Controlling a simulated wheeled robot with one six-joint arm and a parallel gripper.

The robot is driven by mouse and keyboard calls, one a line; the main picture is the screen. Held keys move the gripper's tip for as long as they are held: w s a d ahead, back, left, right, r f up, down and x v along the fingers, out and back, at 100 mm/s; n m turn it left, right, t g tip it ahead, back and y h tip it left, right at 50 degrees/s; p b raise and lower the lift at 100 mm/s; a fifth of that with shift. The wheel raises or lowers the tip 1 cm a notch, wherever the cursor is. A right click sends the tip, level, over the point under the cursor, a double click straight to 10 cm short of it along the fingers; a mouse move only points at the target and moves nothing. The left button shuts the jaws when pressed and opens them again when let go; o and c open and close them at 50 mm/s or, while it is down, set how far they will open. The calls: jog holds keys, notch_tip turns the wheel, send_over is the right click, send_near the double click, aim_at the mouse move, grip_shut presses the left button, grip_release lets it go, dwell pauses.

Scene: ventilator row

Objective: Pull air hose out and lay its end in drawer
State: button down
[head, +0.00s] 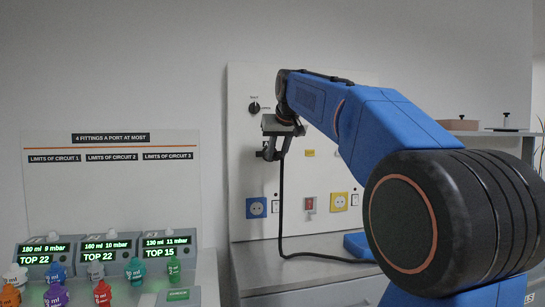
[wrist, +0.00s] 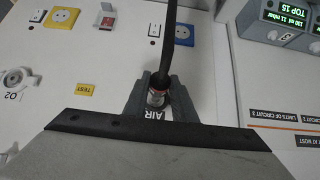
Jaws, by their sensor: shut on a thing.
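The black air hose (head: 281,195) hangs from my gripper (head: 271,153) at the wall panel (head: 245,180), then bends right along the counter top. In the wrist view my gripper (wrist: 166,95) is shut on the hose's end fitting (wrist: 156,97), with the hose (wrist: 168,45) running away between the fingers. The AIR label (wrist: 157,115) shows right beside the fitting. I cannot tell whether the fitting is still seated in its outlet. Below the counter a grey cabinet front (head: 310,296) shows only partly; no open drawer is visible.
A blue socket (head: 256,207), a red switch (head: 309,204) and a yellow socket (head: 339,203) sit low on the panel. Several ventilator units (head: 107,254) with coloured fittings stand at left. A shelf (head: 480,132) with a bowl is at right.

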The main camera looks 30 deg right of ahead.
jog(key=shift+s+a, duration=0.2)
jog(key=shift+s, duration=0.55)
jog(key=shift+s+a, duration=0.25)
jog(key=shift+s, duration=0.5)
jog(key=shift+s+a, duration=0.2)
jog(key=shift+s, duration=0.55)
jog(key=shift+s, duration=0.1)
